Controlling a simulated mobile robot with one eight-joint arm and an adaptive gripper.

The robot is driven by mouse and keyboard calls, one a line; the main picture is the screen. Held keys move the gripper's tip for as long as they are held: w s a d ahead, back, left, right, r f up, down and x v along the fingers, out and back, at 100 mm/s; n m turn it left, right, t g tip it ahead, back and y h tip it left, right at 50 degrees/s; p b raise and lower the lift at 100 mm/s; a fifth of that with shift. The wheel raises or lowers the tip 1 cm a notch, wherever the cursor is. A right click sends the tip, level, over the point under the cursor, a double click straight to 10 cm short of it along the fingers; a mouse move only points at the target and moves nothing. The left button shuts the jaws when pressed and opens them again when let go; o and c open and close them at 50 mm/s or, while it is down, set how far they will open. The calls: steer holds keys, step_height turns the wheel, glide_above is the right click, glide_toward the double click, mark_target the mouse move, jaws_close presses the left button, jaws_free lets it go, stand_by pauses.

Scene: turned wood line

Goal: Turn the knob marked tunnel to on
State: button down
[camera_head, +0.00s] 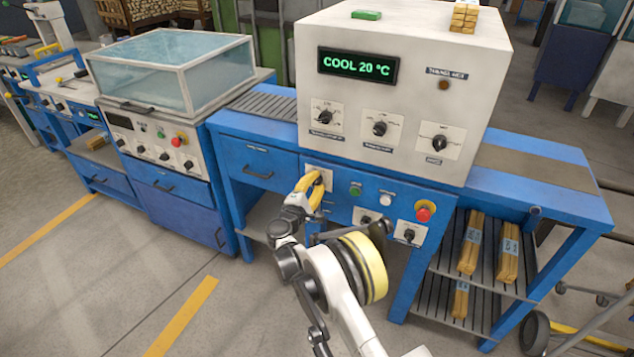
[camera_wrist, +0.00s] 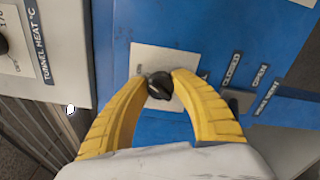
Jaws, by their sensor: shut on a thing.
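The knob (camera_wrist: 160,85) is black and round on a white plate (camera_wrist: 146,60) fixed to a blue panel. My gripper (camera_wrist: 163,82) has its two yellow fingers on either side of the knob and is shut on it. In the head view my gripper (camera_head: 316,178) reaches the left end of the blue front panel (camera_head: 338,180), below the white tunnel housing, and covers most of this knob and its plate (camera_head: 327,174). The lettering on the plate and the knob's pointer cannot be read.
The white housing (camera_head: 480,60) above carries a display reading COOL 20 °C (camera_head: 357,65) and several knobs. A green button (camera_head: 355,190), a white button (camera_head: 386,200), a red stop button (camera_head: 424,211) and two lower knobs sit to the right. A blue drawer (camera_head: 258,168) is to the left.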

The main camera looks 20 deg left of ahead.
steer(key=shift+r, duration=0.1)
steer(key=c, duration=1)
jaws_free()
steer(key=shift+c, duration=0.2)
steer(key=shift+s, duration=0.1)
steer(key=s+a, duration=0.1)
steer(key=s, duration=1)
steer(key=shift+s, duration=0.4)
